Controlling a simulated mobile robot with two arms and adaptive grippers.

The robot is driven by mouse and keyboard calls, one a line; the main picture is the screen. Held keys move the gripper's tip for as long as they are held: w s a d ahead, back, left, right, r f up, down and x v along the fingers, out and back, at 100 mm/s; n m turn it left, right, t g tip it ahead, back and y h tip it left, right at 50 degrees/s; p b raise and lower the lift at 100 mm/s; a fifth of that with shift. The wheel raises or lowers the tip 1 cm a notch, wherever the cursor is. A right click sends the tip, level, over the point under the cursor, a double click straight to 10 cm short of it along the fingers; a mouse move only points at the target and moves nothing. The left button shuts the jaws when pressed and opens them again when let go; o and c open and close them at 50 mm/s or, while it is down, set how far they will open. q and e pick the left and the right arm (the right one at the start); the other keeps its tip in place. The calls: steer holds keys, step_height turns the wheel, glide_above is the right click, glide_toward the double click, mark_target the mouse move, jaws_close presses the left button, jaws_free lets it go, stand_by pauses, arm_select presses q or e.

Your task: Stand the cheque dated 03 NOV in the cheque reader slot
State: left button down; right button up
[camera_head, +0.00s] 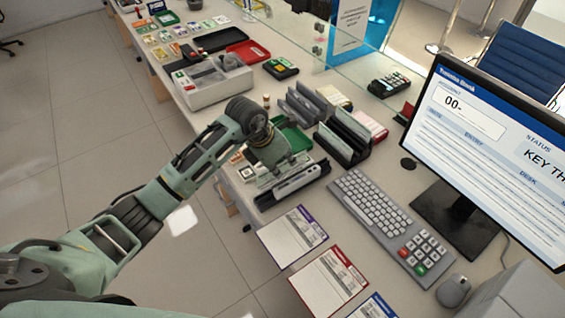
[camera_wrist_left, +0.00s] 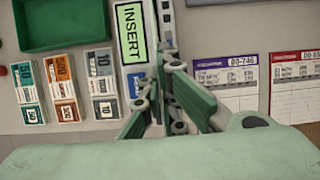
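The cheque reader (camera_head: 291,190) is a dark, long, low device at the near edge of the counter. Its green INSERT label (camera_wrist_left: 131,34) shows in the left wrist view. My left gripper (camera_head: 284,162) is directly over the reader, pointing down. In the left wrist view its fingers (camera_wrist_left: 161,88) are close together around a thin pale upright edge, which looks like the cheque (camera_wrist_left: 166,22) seen edge-on. No date is readable, and the fingers hide its lower part, so I cannot tell how far it sits in the slot. My right gripper is not in view.
Printed slips (camera_head: 293,236) lie right of the reader. Banknote stacks (camera_wrist_left: 64,84) and a green tray (camera_wrist_left: 64,24) lie on its other side. A black file holder (camera_head: 345,138), keyboard (camera_head: 373,212) and monitor (camera_head: 492,150) stand behind. Bare counter is narrow around the reader.

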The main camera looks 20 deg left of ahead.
arm_select(q)
steer(key=shift+f+b, duration=0.95)
steer(key=shift+f, duration=0.25)
steer(key=shift+f+b, duration=0.3)
steer(key=shift+f, duration=0.05)
steer(key=c, duration=2.4)
jaws_free()
steer(key=shift+c, duration=0.2)
steer(key=o, duration=0.6)
steer(key=shift+r, duration=0.1)
